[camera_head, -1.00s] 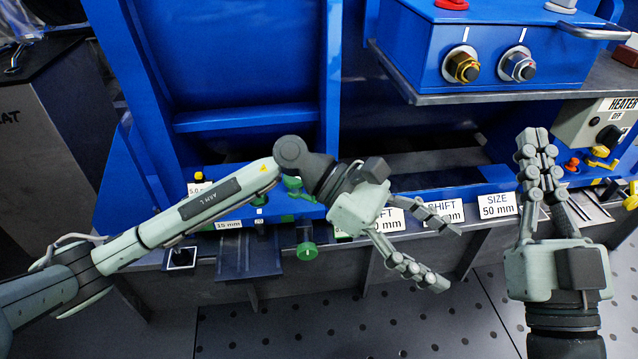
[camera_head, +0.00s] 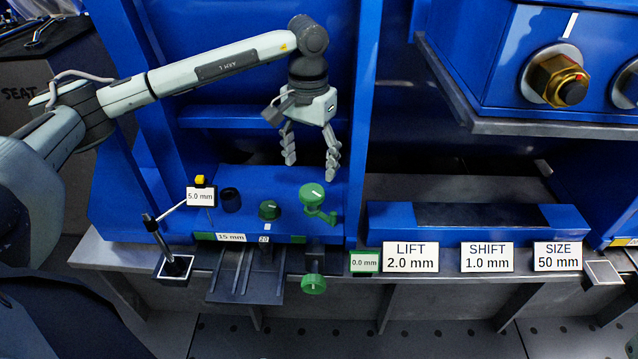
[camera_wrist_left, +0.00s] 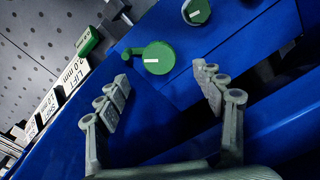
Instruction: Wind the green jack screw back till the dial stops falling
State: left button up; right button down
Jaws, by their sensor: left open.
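A green round knob with a white mark and a small side handle (camera_head: 313,193) stands on the blue bench, and it also shows in the left wrist view (camera_wrist_left: 158,57). A darker green knob (camera_head: 268,210) sits left of it, and another green knob (camera_head: 313,284) is on the front edge. No label shows which is the jack screw. A green-framed readout (camera_head: 364,262) shows 0.0 mm; a white readout (camera_head: 200,196) under a yellow top shows 5.0 mm. My left gripper (camera_head: 312,170) is open and empty, fingers pointing down just above the handled knob, apart from it.
Signs reading LIFT 2.0 mm (camera_head: 410,257), SHIFT 1.0 mm (camera_head: 486,258) and SIZE 50 mm (camera_head: 557,257) stand along the front edge. A black lever (camera_head: 158,236) stands at left. A blue box with a brass nut (camera_head: 558,79) overhangs at upper right. Blue uprights flank my left gripper.

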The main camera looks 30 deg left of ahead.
aim_at(313, 191)
pick_arm(q)
notch_tip(313, 191, down, 7)
jog(key=shift+s+d+f+b, duration=0.1)
jog(key=shift+b, duration=0.65)
jog(key=shift+c, duration=0.6)
jog(key=c, duration=1)
jog(key=shift+c, duration=0.2)
jog(key=shift+n, duration=0.4)
jog(key=n, duration=0.2)
jog(key=shift+n+p, duration=0.3)
jog(key=shift+n, duration=0.1)
jog(key=n, duration=0.4)
jog(key=shift+d+n+p, duration=0.15)
jog(key=shift+n+p, duration=0.15)
jog(key=shift+p, duration=0.1)
jog(key=n, duration=0.3)
jog(key=shift+n+p, duration=0.3)
jog(key=shift+w+n+p, duration=0.15)
jog(key=shift+n+p, duration=0.05)
jog(key=shift+n, duration=0.75)
jog(key=shift+w+n+p, duration=0.1)
jog(key=shift+n+p, duration=0.1)
jog(key=shift+n, duration=0.75)
